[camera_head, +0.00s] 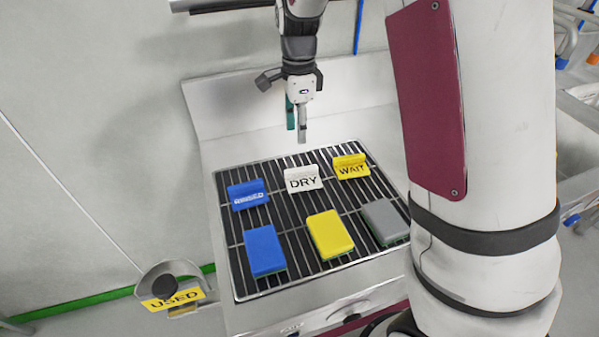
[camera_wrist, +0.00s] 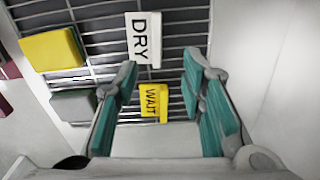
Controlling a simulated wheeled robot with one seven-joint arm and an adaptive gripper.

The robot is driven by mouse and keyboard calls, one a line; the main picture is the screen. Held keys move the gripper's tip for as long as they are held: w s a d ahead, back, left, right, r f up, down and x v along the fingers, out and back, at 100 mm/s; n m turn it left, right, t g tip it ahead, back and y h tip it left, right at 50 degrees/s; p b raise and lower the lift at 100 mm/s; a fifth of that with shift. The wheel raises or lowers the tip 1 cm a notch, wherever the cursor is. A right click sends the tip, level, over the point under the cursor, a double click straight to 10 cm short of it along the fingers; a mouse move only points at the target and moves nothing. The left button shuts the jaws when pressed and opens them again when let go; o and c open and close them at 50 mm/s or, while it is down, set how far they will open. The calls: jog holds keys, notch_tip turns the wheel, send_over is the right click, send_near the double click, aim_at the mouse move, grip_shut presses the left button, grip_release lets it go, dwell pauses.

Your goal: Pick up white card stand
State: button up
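The white card stand (camera_head: 303,179), lettered "DRY", stands on the dark slatted rack between a blue stand and a yellow stand. It also shows in the wrist view (camera_wrist: 143,38), at the top centre. My gripper (camera_head: 297,128) is above the back edge of the rack, behind and above the white stand, and touches nothing. In the wrist view my gripper's (camera_wrist: 163,75) teal-padded fingers are spread wide with nothing between them that they hold. The white stand lies beyond the fingertips.
A blue "RINSED" stand (camera_head: 248,194) and a yellow "WAIT" stand (camera_head: 351,166) flank it. Blue (camera_head: 264,250), yellow (camera_head: 330,235) and grey (camera_head: 384,221) sponges lie in front on the rack (camera_head: 291,219). A yellow "USED" sign (camera_head: 173,299) is at lower left. A wall panel rises behind.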

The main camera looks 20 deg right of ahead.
send_over(301, 168)
jog(key=f, duration=0.6)
jog(key=shift+w+a+f, duration=0.15)
jog(key=shift+a+f, duration=0.05)
jog(key=shift+f, duration=0.1)
jog(key=f, duration=0.4)
jog(key=shift+s+d+f+p, duration=0.25)
jog(key=shift+p, duration=0.1)
jog(key=shift+f, duration=0.5)
grip_shut()
